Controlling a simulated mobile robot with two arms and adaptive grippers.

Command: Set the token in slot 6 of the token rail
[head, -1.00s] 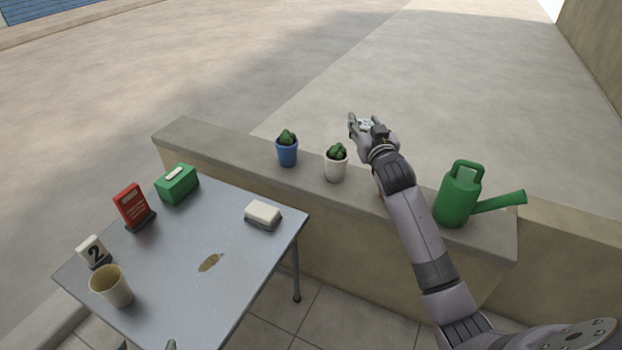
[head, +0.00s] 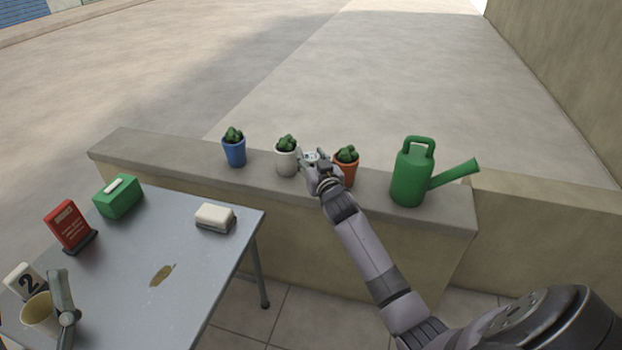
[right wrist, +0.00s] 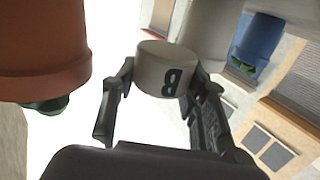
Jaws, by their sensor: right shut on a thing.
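My right gripper (head: 309,157) is over the low wall, between the white and orange pots in the head view. It is shut on a pale, short cylindrical token (right wrist: 166,70). The token has a dark character, seen upside down in the right wrist view; it looks like a B or an 8. In the head view the token is tiny between the fingers. Part of my left gripper (head: 63,298) shows at the lower left, in front of the tan cup; its opening cannot be made out. I see no token rail in these views.
The low wall (head: 140,148) bears a blue pot (head: 234,151), a white pot (head: 286,162), an orange pot (head: 348,172) and a green watering can (head: 410,178). The grey table (head: 130,300) holds a tan cup (head: 38,318), red sign (head: 68,225), green box (head: 118,197) and white block (head: 214,217).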

